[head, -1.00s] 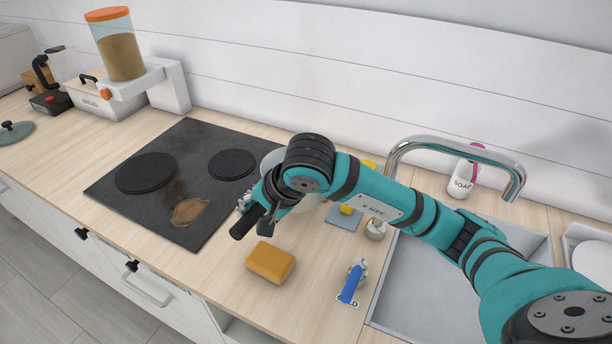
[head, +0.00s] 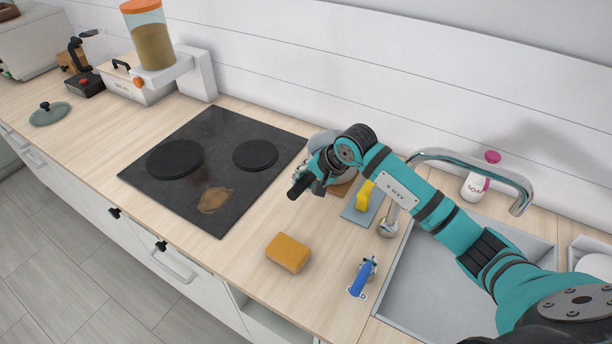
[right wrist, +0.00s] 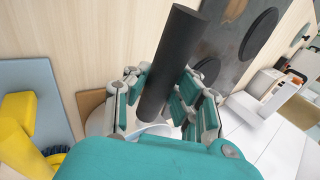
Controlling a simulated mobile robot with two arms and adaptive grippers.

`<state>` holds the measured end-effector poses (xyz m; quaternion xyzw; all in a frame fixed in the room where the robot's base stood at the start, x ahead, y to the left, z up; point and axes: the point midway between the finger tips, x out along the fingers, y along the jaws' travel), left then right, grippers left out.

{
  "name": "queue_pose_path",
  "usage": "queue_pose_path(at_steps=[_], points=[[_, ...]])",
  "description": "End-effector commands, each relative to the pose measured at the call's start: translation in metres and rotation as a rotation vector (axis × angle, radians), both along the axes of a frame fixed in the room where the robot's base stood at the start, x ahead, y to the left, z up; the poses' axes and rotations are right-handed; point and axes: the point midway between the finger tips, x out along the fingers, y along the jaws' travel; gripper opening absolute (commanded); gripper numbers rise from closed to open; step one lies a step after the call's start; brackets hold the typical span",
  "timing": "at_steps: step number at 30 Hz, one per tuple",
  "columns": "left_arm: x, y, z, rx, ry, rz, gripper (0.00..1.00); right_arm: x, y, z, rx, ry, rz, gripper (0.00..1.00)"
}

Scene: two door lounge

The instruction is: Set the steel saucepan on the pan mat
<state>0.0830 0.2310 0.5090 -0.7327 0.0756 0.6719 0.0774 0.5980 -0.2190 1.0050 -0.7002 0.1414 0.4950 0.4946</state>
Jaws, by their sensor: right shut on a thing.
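The steel saucepan (head: 322,139) is mostly hidden behind my right arm in the head view; a grey part of its side shows. My right gripper (head: 312,178) is shut on its black handle (head: 293,192). In the right wrist view the handle (right wrist: 172,60) stands between the fingers of the gripper (right wrist: 163,97), with a pale part of the pan (right wrist: 100,123) below. The brown pan mat (head: 341,189) shows partly under the pan and gripper, right of the hob; its corner shows in the wrist view (right wrist: 88,103). I cannot tell whether the pan touches it. My left gripper is out of view.
The black hob (head: 215,165) with a brown stain lies left. A blue-grey mat (head: 358,216) with a yellow object (head: 365,195) lies close right of the pan mat. An orange sponge (head: 289,253), a blue-handled tool (head: 361,277), the tap (head: 470,160) and sink (head: 415,290) are nearby.

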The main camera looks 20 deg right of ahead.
Motion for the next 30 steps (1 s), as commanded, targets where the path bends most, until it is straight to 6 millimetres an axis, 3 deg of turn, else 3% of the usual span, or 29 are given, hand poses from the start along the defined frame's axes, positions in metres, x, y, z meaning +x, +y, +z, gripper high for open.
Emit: queue_pose_path(at_steps=[6, 7, 12, 22, 30], points=[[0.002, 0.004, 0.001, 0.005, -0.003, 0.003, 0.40, 0.001, 0.000, 0.000, 0.000, -0.006, 0.001, 0.00], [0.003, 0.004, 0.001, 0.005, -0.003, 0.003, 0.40, 0.000, 0.000, -0.003, 0.000, 0.000, 0.001, 0.23], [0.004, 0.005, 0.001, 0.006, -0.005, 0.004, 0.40, 0.000, 0.000, -0.002, 0.000, 0.000, 0.001, 0.45], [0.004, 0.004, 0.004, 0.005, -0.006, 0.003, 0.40, -0.002, -0.001, 0.002, -0.001, -0.001, 0.000, 0.45], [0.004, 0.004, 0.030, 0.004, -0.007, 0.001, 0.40, -0.023, -0.016, 0.044, -0.005, -0.002, 0.000, 0.45]])
